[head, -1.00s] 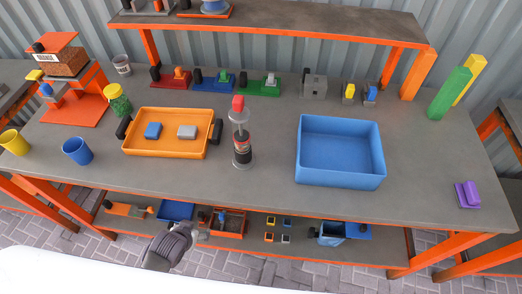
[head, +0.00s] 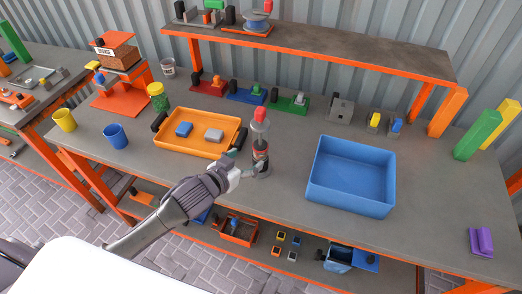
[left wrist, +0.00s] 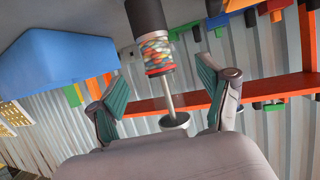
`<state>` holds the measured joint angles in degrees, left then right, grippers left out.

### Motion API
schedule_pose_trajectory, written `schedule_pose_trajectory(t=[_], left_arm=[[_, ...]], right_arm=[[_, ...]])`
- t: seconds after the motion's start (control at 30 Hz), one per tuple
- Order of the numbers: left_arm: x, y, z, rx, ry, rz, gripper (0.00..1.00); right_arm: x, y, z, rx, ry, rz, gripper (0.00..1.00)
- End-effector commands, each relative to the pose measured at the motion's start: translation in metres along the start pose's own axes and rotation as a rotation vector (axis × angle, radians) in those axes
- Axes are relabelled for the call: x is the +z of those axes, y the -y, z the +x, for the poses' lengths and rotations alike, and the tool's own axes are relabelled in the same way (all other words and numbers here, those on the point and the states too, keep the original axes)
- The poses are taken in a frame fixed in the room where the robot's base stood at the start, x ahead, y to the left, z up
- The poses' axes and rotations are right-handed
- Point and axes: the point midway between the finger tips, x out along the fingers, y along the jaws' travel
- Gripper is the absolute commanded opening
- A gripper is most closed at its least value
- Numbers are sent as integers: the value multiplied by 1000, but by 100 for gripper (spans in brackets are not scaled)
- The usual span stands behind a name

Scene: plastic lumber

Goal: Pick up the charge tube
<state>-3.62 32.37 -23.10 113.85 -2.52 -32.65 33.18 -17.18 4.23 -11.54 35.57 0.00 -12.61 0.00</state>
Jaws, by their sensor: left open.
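The charge tube (head: 261,152) looks to be the upright dark cylinder on the table between the orange tray and the blue bin, with a red block and clear part at its top. In the left wrist view the tube (left wrist: 156,54) shows a clear band of coloured bits, a black end and a thin rod ending in a grey disc. My left gripper (head: 248,163) is open close beside the tube, at its left side. In the left wrist view its teal-padded fingers (left wrist: 163,84) stand either side of the rod, with no clear contact. My right gripper is out of view.
An orange tray (head: 190,151) with a blue and a grey block lies left of the tube. A large blue bin (head: 352,205) stands to the right. Coloured fixtures (head: 289,104) line the back under a raised shelf (head: 330,47). Blue (head: 116,137) and yellow (head: 64,120) cups stand left.

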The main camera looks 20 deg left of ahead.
Motion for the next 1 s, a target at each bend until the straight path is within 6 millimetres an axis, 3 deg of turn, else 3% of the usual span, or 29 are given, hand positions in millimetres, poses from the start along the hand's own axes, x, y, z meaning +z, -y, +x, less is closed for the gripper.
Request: schedule_pose_trajectory(t=[0.1, 0.37, 0.7, 1.0], left_arm=[[-1, 0, 18, -1, -1, 0, 79], [-1, -1, 35, 0, 0, 0, 79], [0, -5, 76, -1, 1, 1, 79], [2, -5, 81, 0, 1, 1, 79]], right_arm=[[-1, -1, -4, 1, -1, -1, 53], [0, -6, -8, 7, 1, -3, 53], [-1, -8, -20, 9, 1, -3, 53], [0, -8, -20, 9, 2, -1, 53]])
